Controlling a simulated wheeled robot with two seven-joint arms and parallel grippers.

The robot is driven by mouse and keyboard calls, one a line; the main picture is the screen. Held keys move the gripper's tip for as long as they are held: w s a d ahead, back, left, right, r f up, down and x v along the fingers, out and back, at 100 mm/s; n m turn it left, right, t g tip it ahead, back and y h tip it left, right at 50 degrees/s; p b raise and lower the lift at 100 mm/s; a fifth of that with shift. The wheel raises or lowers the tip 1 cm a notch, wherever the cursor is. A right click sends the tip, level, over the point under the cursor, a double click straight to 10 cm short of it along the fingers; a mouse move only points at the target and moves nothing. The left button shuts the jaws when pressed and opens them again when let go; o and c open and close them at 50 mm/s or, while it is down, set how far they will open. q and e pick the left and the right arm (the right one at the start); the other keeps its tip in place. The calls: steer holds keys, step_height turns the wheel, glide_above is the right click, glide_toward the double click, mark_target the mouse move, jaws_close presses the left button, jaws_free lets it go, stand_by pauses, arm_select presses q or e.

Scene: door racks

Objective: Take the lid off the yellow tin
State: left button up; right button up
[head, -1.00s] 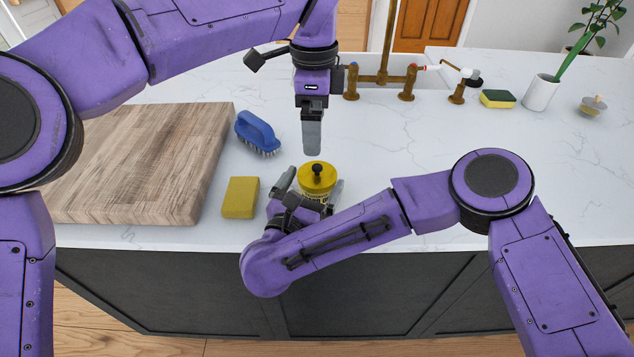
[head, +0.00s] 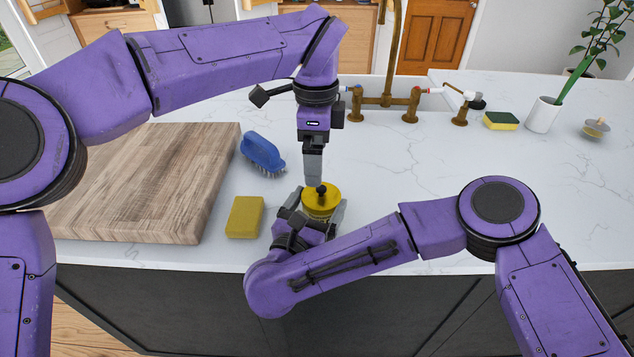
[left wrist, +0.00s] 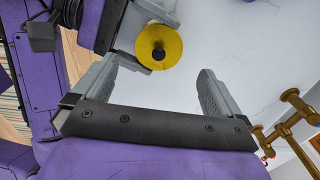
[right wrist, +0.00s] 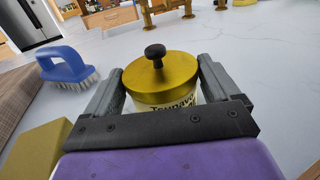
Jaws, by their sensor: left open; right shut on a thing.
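The yellow tin (right wrist: 190,104) stands upright on the counter, with printed lettering on its side. Its yellow lid (head: 322,201) is on top and has a dark round knob (right wrist: 155,52). My right gripper (head: 316,213) is shut on the tin's body from the near side, one finger on each side. My left gripper (head: 314,170) points down from above, just above and behind the lid. It is open; in the left wrist view its two fingers (left wrist: 165,85) are apart with nothing between them, and the lid (left wrist: 158,46) lies beyond them.
A yellow sponge (head: 245,217) and a blue brush (head: 262,153) lie left of the tin, beside a wooden board (head: 150,180). A sink with brass taps (head: 385,100) is behind.

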mark_target(316, 194)
arm_select(q)
step_height(316, 194, down, 9)
steer(key=shift+r, duration=0.2)
steer(key=c, duration=0.9)
steer(key=shift+w, duration=0.1)
steer(key=shift+r, duration=0.2)
